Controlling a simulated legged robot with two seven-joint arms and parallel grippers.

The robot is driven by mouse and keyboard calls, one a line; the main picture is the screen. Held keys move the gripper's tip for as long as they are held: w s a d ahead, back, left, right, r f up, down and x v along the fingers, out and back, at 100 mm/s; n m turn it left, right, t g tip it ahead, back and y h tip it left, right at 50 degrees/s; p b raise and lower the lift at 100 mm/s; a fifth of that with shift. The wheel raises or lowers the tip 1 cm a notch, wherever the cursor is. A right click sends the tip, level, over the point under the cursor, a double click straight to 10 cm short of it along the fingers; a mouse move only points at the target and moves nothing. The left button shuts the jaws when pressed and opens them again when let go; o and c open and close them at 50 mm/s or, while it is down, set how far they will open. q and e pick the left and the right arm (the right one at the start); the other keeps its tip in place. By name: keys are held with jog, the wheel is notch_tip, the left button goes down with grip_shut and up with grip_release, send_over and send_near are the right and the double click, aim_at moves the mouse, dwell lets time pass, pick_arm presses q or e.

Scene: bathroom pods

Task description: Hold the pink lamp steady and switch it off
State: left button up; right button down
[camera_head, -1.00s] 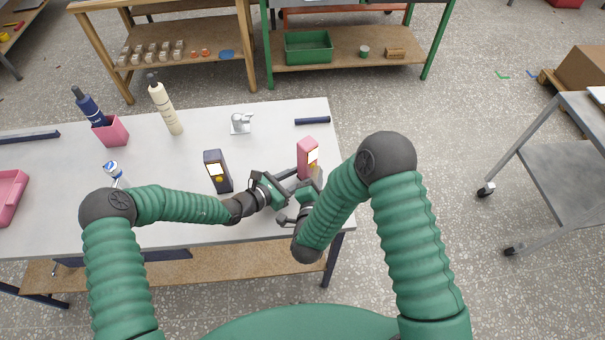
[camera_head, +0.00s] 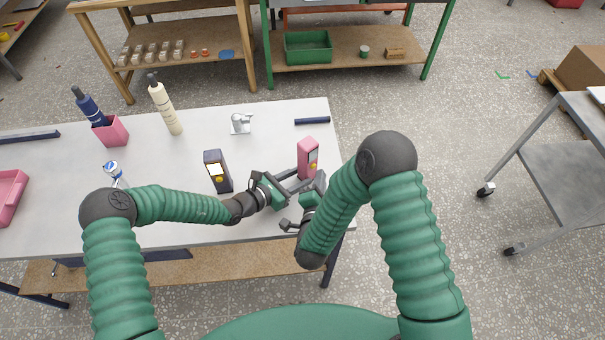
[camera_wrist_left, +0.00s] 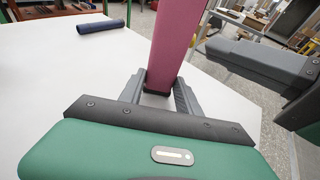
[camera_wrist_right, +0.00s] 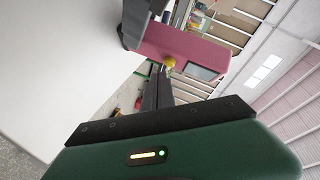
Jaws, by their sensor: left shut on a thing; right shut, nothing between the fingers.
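The pink lamp (camera_head: 308,154) stands upright near the right end of the table (camera_head: 268,150). Its front panel looks grey and unlit. My left gripper (camera_head: 296,184) is shut on the lamp's lower part; the left wrist view shows the fingers (camera_wrist_left: 160,92) on either side of the pink body (camera_wrist_left: 176,45). My right gripper (camera_wrist_right: 162,76) is shut and empty, its tips close to the lamp's yellow button (camera_wrist_right: 169,61). I cannot tell whether they touch it. The lamp's dark grey panel (camera_wrist_right: 202,72) is beside the button. In the head view my right arm partly hides the right fingers.
A dark blue lamp (camera_head: 217,172) with a bright panel stands left of my left gripper. A dark bar (camera_head: 312,121) lies behind the pink lamp. A cream bottle (camera_head: 165,105), a pink cup (camera_head: 113,132) and a silver item (camera_head: 241,123) are farther left. A grey cart (camera_head: 560,165) stands right.

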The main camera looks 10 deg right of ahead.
jog(key=s+d, duration=0.2)
jog(key=s, duration=0.1)
jog(key=s+d, duration=0.1)
jog(key=s, duration=0.1)
pick_arm(q)
jog(key=o, duration=1.2)
